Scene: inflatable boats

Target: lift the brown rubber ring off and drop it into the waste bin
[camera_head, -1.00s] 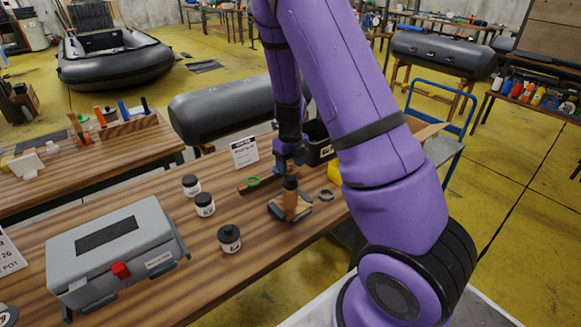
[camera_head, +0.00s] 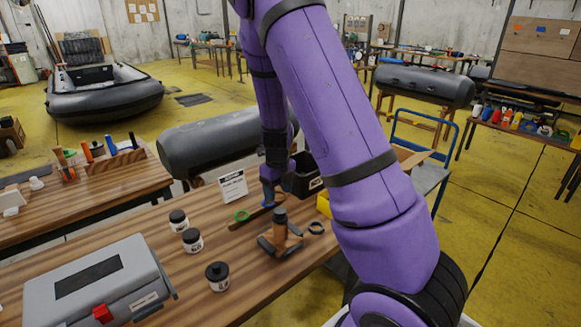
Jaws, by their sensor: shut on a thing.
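My gripper (camera_head: 268,196) is shut at the far side of the wooden table, beyond the valve-like stand. A small brown piece, which looks like the brown rubber ring (camera_head: 280,197), shows at its blue fingertips; most of it is hidden. The stand (camera_head: 280,236) is upright, with a dark cap, a brown body and a wooden base. My gripper is apart from it. A black open box with a white label (camera_head: 302,184), which may be the waste bin, stands just right of my gripper, partly behind my arm. Its label is too small to read.
A green ring (camera_head: 242,215) lies on a narrow wooden strip by my gripper. A dark ring (camera_head: 316,228) lies right of the stand. Several black-capped jars (camera_head: 193,241) and a grey case (camera_head: 95,283) stand left. A sign (camera_head: 233,187) stands at the back edge.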

